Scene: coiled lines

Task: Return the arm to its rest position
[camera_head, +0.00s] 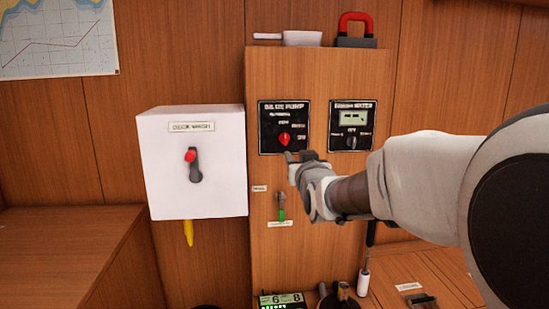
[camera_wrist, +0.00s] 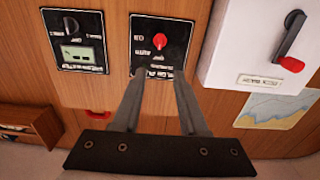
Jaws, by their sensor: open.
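My arm reaches in from the right in the head view, with my gripper (camera_head: 301,157) in front of the wooden cabinet, just below the bilge pump panel (camera_head: 270,142). In the wrist view my gripper (camera_wrist: 157,82) has its two fingers apart with nothing between them. The panel's red knob (camera_head: 284,139) is just above the fingertips in the head view. In the wrist view the red knob (camera_wrist: 159,41) is beyond the fingertips; whether they touch the panel I cannot tell.
A white box (camera_head: 215,185) with a red-tipped lever (camera_head: 194,170) stands out left of the cabinet. A second black panel (camera_head: 366,115) is to the right. A small switch with a green part (camera_head: 281,214) is below my gripper. A red-shackled padlock (camera_head: 356,42) sits on top.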

